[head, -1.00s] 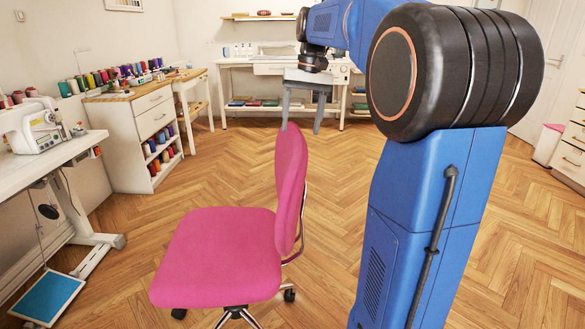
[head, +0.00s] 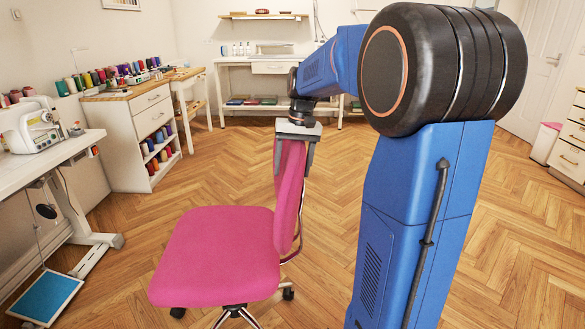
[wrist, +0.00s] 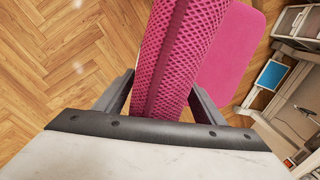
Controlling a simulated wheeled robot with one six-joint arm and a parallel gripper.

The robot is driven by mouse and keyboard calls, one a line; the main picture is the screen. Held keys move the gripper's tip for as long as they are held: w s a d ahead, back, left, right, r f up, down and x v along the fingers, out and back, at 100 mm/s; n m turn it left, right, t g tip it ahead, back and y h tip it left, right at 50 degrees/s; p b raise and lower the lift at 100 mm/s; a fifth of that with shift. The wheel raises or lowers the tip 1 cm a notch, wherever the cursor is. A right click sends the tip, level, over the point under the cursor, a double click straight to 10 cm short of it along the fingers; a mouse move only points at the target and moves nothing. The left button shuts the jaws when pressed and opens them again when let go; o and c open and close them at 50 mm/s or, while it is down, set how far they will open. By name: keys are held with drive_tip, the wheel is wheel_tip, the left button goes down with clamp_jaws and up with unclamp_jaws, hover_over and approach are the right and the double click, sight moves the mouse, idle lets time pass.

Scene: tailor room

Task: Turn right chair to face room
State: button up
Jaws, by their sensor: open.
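A pink chair (head: 215,255) stands in the middle foreground of the head view, its seat towards the left and its upright backrest (head: 289,185) on the right side. My gripper (head: 294,155) is over the top of the backrest, pointing down, with one finger on each side of it. In the wrist view the mesh backrest (wrist: 180,55) runs between the two open fingers (wrist: 160,100), with the seat (wrist: 233,50) beyond. The chair's base is mostly hidden under the seat.
A sewing table with a white machine (head: 32,125) is at the left, a blue foot pedal (head: 45,298) below it. A thread cabinet (head: 140,135) and a white desk (head: 250,90) stand behind. Open wooden floor (head: 230,165) lies behind and right of the chair.

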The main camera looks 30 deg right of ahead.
drive_tip(key=shift+f, duration=0.1)
drive_tip(key=c, duration=1.5)
drive_tip(key=w+d+n, duration=0.4)
drive_tip(key=w+n, duration=0.2)
drive_tip(key=w, duration=0.8)
drive_tip(key=shift+w+a+n+g, duration=0.3)
drive_tip(key=shift+w+a+n, duration=0.9)
drive_tip(key=shift+w, duration=1.3)
drive_tip(key=shift+w+a+n+g, duration=0.3)
drive_tip(key=shift+w+a+n, duration=0.6)
drive_tip(key=shift+w+n, duration=1.15)
drive_tip(key=shift+w+a+n+g, duration=0.3)
drive_tip(key=shift+w+a+n, duration=0.65)
drive_tip(key=shift+w, duration=2)
drive_tip(key=shift+a, duration=0.1)
drive_tip(key=o, duration=1.5)
